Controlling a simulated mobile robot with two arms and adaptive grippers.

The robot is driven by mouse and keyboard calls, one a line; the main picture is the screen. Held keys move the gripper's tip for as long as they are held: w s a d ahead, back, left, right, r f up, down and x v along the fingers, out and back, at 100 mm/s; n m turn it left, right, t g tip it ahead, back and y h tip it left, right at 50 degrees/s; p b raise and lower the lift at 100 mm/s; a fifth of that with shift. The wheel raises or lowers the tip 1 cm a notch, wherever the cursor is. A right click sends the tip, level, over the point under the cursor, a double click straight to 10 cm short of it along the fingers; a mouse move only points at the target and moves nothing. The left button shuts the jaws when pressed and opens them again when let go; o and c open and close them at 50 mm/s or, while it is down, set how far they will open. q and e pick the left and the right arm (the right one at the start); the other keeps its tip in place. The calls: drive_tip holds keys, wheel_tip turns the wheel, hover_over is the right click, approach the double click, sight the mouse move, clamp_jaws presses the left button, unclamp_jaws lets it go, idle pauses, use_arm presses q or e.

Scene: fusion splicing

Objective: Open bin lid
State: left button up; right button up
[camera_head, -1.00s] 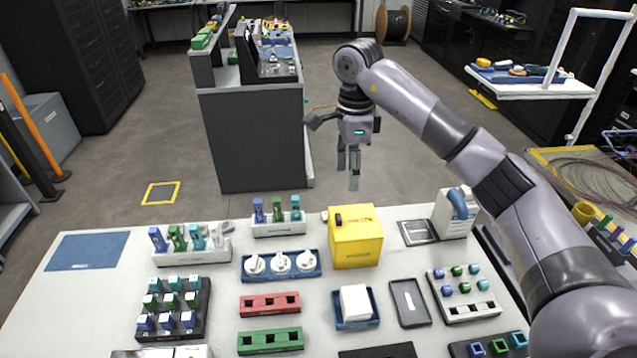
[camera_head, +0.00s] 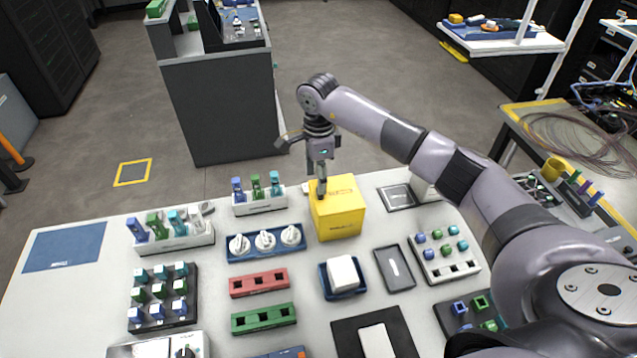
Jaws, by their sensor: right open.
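A yellow box-shaped bin (camera_head: 340,212) stands at the back middle of the white table, with its lid closed. My right gripper (camera_head: 321,192) points down at the top of the bin, near its back left corner. Its fingertips are at or just above the lid; I cannot tell whether they touch it. The gripper is open, and the dark latch or handle seen earlier on the lid is hidden behind the fingers. My left gripper is not in view.
Racks with coloured pieces (camera_head: 258,203) and a blue tray with white round parts (camera_head: 265,243) stand left of the bin. A blue tray with a white block (camera_head: 343,277) is in front. A dark tray (camera_head: 394,268) lies to the right.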

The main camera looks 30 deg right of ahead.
sight(336, 191)
drive_tip(key=shift+f+p, duration=0.35)
drive_tip(key=shift+f, duration=1.9)
clamp_jaws()
